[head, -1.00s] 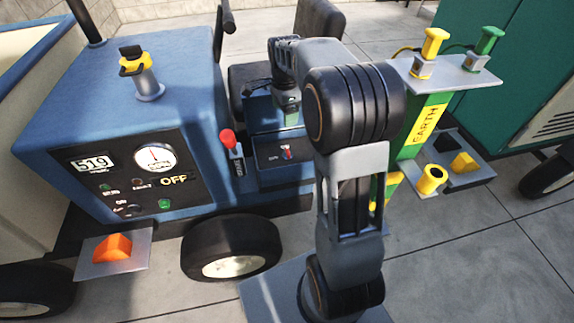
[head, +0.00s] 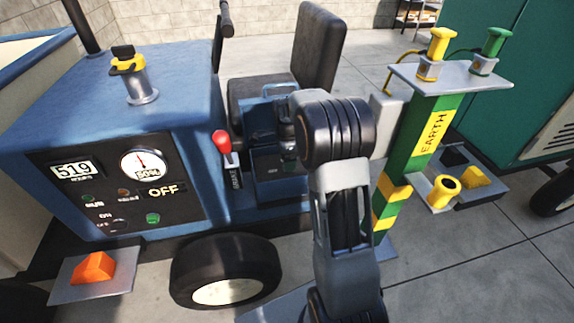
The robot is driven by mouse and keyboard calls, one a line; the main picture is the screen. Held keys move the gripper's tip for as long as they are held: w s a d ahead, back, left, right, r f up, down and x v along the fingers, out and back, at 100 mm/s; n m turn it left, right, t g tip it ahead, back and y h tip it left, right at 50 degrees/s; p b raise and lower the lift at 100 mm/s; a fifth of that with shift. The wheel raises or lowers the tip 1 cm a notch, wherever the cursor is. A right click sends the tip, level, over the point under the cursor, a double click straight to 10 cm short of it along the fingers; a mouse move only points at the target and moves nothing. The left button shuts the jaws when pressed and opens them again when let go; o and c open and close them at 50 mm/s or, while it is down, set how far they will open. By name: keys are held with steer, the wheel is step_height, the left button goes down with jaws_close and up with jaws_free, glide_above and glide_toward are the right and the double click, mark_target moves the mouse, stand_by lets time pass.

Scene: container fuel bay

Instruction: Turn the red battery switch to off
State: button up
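The small red switch is not visible now. In the earlier head view it sits on a dark panel on the low blue box beside the tractor's seat. That blue box (head: 266,165) still shows, with my arm and gripper over its right part. My gripper (head: 288,156) is at the box front, pointing down, partly behind my own arm. Its fingertips are small and dark, so I cannot tell whether they are open, shut or touching the switch.
A red-knobbed brake lever (head: 221,141) stands just left of the box. The blue tractor's dash panel (head: 110,190) reads OFF. The black seat (head: 318,50) is behind the box. A green-yellow EARTH post (head: 426,135) with a shelf stands close right of my arm.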

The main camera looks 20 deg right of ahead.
steer(key=shift+f, duration=1)
steer(key=c, duration=0.9)
